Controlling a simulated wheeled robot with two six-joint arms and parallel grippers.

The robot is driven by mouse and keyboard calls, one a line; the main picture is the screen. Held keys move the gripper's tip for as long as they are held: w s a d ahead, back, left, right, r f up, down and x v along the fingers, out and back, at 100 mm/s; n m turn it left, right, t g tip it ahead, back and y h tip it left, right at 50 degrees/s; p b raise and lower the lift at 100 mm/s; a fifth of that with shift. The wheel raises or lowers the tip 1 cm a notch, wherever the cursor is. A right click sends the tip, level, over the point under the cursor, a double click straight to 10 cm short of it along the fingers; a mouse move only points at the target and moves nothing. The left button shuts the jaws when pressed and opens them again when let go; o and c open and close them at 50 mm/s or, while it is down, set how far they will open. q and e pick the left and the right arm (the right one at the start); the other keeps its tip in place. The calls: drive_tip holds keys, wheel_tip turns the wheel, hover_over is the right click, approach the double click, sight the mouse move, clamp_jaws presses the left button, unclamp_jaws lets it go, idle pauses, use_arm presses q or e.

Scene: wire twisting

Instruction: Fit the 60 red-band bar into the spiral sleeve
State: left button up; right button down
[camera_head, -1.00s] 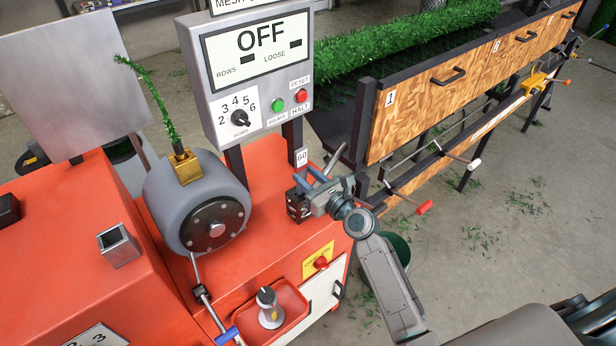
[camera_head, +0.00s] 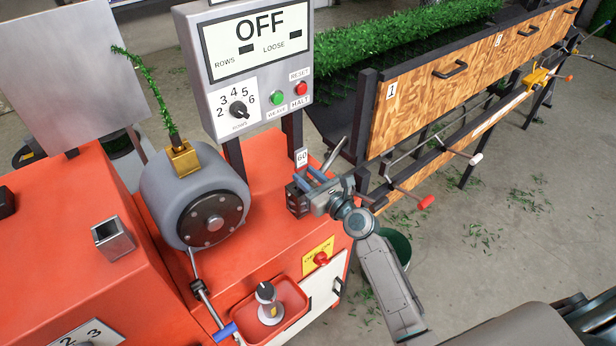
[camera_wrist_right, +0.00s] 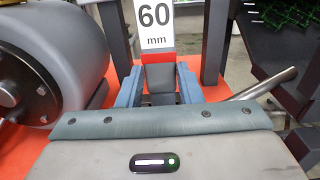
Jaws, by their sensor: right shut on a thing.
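The 60 bar shows its white tag (camera_head: 301,158) in the head view. In the right wrist view, its white "60 mm" label (camera_wrist_right: 156,25) stands above a red band and a dark lower part. My right gripper (camera_head: 318,178) is shut on this bar, with blue-grey fingers (camera_wrist_right: 157,88) on both sides of the dark part. The bar points up, right of the grey drum (camera_head: 195,185) with its dark bolted round face (camera_head: 213,220). This drum seems to be the sleeve housing; the spiral inside is hidden. Bar and drum are apart. My left gripper is out of view.
The control panel (camera_head: 250,60) on dark posts reads OFF behind the gripper. A black block (camera_head: 297,203) sits beside the gripper. A red tray (camera_head: 270,315) with a small metal part is in front. A wooden rack (camera_head: 450,80) stands to the right.

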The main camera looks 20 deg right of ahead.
drive_tip(key=shift+f+b, duration=1.85)
drive_tip(key=shift+f, duration=0.4)
drive_tip(key=c, duration=0.9)
unclamp_jaws()
drive_tip(key=shift+s, duration=0.1)
drive_tip(key=shift+f, duration=0.1)
drive_tip(key=shift+b+v, duration=0.6)
drive_tip(key=shift+v, duration=4.8)
